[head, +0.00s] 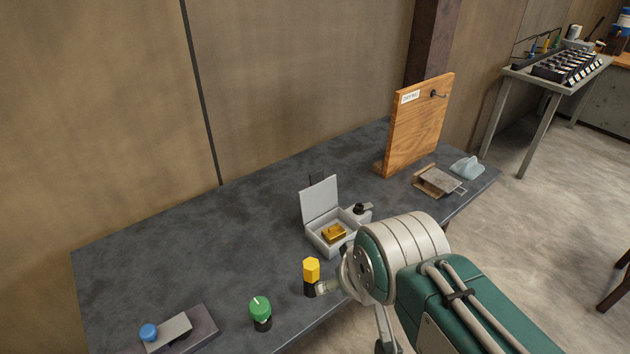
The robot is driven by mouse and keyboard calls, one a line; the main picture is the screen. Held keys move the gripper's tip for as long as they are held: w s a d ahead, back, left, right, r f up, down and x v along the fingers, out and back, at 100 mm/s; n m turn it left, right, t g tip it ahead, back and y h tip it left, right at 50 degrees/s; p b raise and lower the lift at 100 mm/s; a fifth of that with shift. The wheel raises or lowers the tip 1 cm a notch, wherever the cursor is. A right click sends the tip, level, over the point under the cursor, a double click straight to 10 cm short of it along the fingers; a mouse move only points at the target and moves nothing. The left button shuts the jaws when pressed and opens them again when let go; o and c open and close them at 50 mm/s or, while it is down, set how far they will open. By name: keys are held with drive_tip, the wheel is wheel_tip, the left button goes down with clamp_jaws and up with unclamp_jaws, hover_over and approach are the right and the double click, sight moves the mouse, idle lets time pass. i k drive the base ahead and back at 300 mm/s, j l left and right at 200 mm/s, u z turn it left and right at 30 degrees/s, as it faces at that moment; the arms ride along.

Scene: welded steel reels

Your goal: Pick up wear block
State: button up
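A small gold-brown block (334,234), which looks like the wear block, lies inside a light grey box (326,250). The box's lid (320,199) stands open at the back. My gripper (326,287) is low at the table's front edge, in front of the box and apart from the block. It is largely hidden by my own wrist. A piece of it shows beside a yellow-topped black knob (311,271); I cannot tell whether they touch. Its opening cannot be made out.
A green knob (260,307) and a grey block with a blue ball (149,333) stand at the front left. A wooden board (418,125), a metal plate (437,181) and a translucent piece (467,167) are at the right. The dark table's (190,252) left middle is clear.

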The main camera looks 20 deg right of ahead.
sight(333, 234)
drive_tip(key=i+l, duration=0.15)
drive_tip(key=l, duration=0.15)
drive_tip(key=i+l, duration=0.2)
drive_tip(key=l, duration=0.15)
drive_tip(key=i+l+u, duration=0.1)
drive_tip(key=l, duration=0.2)
drive_tip(key=i+l, duration=0.25)
